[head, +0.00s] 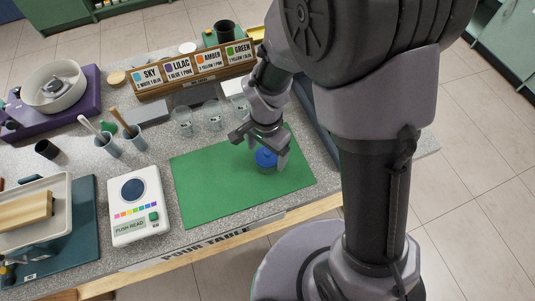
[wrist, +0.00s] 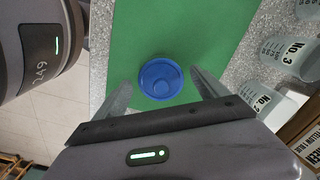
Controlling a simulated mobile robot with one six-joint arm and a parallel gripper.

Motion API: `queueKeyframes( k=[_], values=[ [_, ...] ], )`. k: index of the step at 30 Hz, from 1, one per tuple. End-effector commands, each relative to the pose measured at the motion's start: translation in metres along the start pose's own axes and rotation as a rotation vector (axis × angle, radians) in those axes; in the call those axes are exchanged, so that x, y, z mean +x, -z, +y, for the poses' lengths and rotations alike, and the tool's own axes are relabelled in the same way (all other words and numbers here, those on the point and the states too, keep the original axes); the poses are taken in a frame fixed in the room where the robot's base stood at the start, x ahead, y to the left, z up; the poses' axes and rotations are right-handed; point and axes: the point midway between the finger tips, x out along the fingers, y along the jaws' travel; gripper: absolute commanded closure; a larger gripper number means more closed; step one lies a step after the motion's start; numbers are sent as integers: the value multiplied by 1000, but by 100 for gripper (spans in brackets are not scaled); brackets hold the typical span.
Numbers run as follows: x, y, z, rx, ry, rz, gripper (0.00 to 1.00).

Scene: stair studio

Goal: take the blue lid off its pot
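The blue lid (head: 266,157) is on a small pot (head: 267,169) that stands on the green mat (head: 215,180), near the mat's right part. In the wrist view the round blue lid (wrist: 160,79) shows from above, with a raised ring at its middle, and it hides the pot below. My gripper (head: 263,148) is just over the lid, pointing down. In the wrist view its two fingers (wrist: 160,92) are spread wide, one on each side of the lid, with gaps between. They do not appear to touch it.
Several clear cups (head: 184,122) stand behind the mat. A white push-read scale (head: 138,205) stands to its left, with cups holding tools (head: 131,140) behind. A sign rack (head: 195,70) is at the back. The mat's left half is free.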

Motion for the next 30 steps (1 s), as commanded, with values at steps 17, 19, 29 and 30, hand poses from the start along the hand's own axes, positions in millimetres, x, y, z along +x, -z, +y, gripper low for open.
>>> queueKeyframes(
  k=[17,19,29,30],
  values=[
    [-5,0,0,-1,1,0,73],
    [-12,0,0,-1,2,1,73],
    [-40,-15,25,-1,0,0,73],
    [-41,-20,34,-1,-1,0,73]
  ],
)
